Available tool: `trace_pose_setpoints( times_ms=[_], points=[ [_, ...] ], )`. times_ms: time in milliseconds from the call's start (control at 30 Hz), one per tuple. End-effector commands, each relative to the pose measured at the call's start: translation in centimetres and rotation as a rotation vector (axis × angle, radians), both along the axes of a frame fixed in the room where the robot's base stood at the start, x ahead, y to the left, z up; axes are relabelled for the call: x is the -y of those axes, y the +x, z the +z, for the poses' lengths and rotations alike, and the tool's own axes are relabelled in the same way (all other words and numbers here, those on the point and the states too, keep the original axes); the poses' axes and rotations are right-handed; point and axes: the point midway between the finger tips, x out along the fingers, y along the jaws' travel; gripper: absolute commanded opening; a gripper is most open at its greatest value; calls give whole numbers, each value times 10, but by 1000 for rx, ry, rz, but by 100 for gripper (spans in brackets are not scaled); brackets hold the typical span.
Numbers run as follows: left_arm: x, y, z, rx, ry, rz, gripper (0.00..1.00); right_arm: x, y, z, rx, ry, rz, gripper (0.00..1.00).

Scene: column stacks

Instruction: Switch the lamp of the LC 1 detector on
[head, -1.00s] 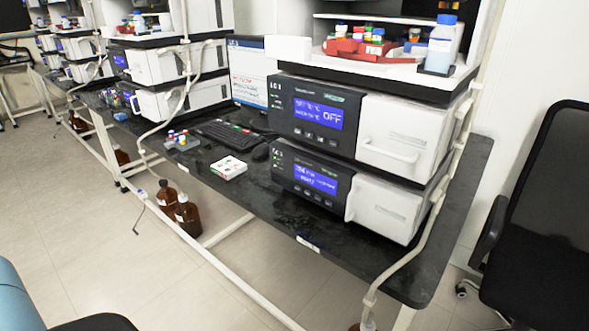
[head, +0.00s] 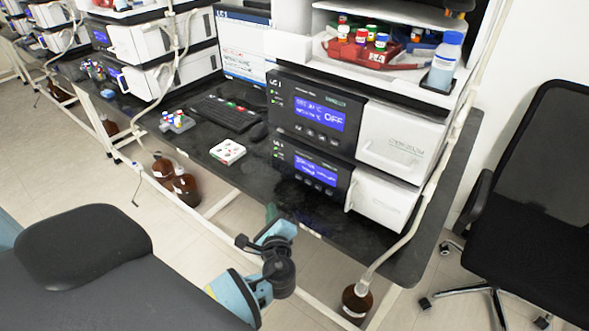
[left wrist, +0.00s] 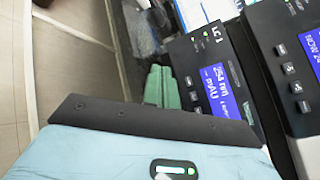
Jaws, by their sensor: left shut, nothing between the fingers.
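The lower LC 1 unit (head: 296,155), a black front with a blue display (head: 316,171) and a row of small buttons below it, stands on the dark bench. In the left wrist view, its display (left wrist: 221,93) shows "254 nm" and "mAU", marking it as the detector; a column of buttons (left wrist: 191,95) runs beside it. The lamp state is too small to read. My left gripper (head: 272,212) is shut and empty, in front of the bench edge and below the detector's panel, apart from it. Its green fingers (left wrist: 162,88) show in the left wrist view. My right gripper is out of view.
The upper LC 1 unit (head: 283,104), its display reading OFF, sits on the detector. A keyboard (head: 226,112), mouse (head: 258,131) and white vial box (head: 227,152) lie to the left. A tube crosses the bench's right end. A chair (head: 530,170) stands right.

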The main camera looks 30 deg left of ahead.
Motion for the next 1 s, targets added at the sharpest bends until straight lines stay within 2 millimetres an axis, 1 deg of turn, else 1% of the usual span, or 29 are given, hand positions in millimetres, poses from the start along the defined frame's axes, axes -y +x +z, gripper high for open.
trace_pose_setpoints(
  times_ms=[33, 133, 567, 767, 1000],
  points=[
    [0, 2, 8, 8, 11, 1, 0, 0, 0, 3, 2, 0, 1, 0],
    [-1, 4, 13, 12, 23, 5, 0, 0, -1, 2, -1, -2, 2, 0],
    [-1, 6, 12, 12, 24, 5, 0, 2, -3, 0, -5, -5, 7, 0],
    [0, 22, 10, 12, 22, 5, 0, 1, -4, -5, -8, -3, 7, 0],
    [3, 52, 8, 9, 22, 4, 0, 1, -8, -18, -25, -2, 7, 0]
  ],
)
